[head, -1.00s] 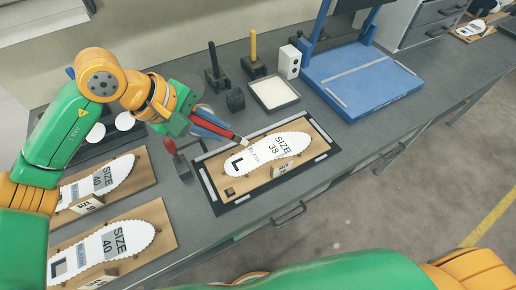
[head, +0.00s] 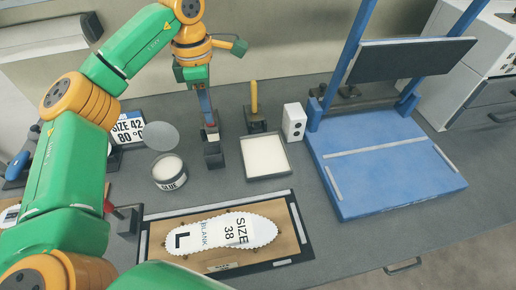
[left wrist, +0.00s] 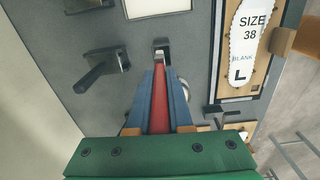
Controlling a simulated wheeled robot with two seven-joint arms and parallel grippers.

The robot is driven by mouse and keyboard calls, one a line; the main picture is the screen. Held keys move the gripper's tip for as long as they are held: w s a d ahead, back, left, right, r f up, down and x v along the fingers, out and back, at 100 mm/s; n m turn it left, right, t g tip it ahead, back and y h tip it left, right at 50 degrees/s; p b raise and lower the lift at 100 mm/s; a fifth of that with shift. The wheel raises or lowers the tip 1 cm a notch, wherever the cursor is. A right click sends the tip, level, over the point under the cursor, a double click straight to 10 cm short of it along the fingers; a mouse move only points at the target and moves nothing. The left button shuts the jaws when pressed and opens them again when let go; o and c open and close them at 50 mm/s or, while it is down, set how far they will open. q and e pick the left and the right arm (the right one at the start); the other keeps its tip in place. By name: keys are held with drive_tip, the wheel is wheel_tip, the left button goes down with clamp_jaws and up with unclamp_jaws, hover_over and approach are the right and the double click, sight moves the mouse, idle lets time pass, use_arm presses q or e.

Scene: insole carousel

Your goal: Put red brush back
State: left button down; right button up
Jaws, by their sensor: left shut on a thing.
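The red brush (left wrist: 159,100) is upright between the blue fingers of my left gripper (head: 207,112). The gripper is shut on it, pointing down. Directly below is a small dark block holder (head: 213,158), which also shows ahead of the fingers in the left wrist view (left wrist: 162,44). The brush's lower end meets or overlaps the holder's top in the head view; I cannot tell how far it is inside. A yellow-handled brush (head: 254,98) stands in its own black holder to the right. My right gripper is not in view.
A glue pot (head: 168,174) stands left of the holder, with a grey disc behind it. A white tray (head: 264,157) and a white box (head: 294,121) are to the right. A blue press (head: 384,165) stands further right. The size 38 insole (head: 220,232) lies on its board in front.

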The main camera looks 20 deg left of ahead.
sight(208, 133)
use_arm(q)
drive_tip(key=shift+w+a+f, duration=0.1)
drive_tip(key=shift+a+f, duration=0.05)
drive_tip(key=shift+n, duration=0.3)
drive_tip(key=f, duration=0.3)
drive_tip(key=s+a+f+p, duration=0.1)
drive_tip(key=f, duration=0.1)
drive_tip(key=shift+s, duration=0.1)
wheel_tip(208, 133, down, 4)
drive_tip(key=shift+d+f+p, duration=0.1)
drive_tip(key=shift+p, duration=0.25)
drive_tip(key=shift+w, duration=0.2)
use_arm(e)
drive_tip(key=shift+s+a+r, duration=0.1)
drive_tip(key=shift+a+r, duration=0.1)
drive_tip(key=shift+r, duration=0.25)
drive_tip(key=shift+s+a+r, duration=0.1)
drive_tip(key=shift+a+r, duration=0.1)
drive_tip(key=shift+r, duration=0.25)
use_arm(q)
drive_tip(key=shift+f, duration=0.1)
drive_tip(key=c, duration=0.8)
unclamp_jaws()
drive_tip(key=shift+s, duration=0.1)
drive_tip(key=shift+c, duration=0.2)
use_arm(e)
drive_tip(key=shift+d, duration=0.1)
